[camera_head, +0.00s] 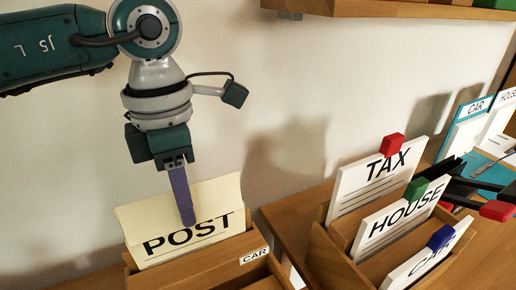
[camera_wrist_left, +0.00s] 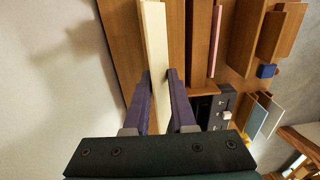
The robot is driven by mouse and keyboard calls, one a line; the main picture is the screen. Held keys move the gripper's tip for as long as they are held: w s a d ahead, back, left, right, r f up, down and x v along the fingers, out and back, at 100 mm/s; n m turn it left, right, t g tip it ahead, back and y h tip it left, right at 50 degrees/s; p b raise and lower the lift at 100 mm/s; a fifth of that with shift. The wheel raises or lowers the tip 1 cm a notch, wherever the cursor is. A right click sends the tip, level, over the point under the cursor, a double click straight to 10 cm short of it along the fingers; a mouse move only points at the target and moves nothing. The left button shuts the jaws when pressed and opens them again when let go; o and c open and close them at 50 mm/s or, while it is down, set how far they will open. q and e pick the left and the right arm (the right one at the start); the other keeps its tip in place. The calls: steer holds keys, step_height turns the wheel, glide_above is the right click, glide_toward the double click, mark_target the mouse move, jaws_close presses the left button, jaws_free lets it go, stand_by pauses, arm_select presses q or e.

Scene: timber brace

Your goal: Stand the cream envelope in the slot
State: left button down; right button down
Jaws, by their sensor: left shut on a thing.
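The cream envelope (camera_head: 190,215), marked POST, stands nearly upright, slightly tilted in the head view, at a wooden rack (camera_head: 205,266) with a CAR label. Its lower edge is hidden behind the rack's wood, so I cannot tell how deep it sits. My left gripper (camera_head: 182,205) points down with a purple finger over the envelope's front face. In the left wrist view the envelope (camera_wrist_left: 155,45) is a pale edge-on strip between the two purple fingers of my left gripper (camera_wrist_left: 158,78), which is shut on it. My right gripper is not seen.
A second wooden rack (camera_head: 335,262) to the right holds cards marked TAX (camera_head: 375,180) and HOUSE (camera_head: 400,218), with coloured tabs. Black and red items (camera_head: 495,210) lie farther right. A wooden shelf (camera_head: 380,8) hangs above. A pale wall stands close behind.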

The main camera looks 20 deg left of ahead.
arm_select(q)
steer(key=shift+f, duration=0.4)
steer(key=shift+c, duration=0.9)
jaws_free()
steer(key=shift+r, duration=0.1)
step_height(320, 180, up, 8)
steer(key=p, duration=0.6)
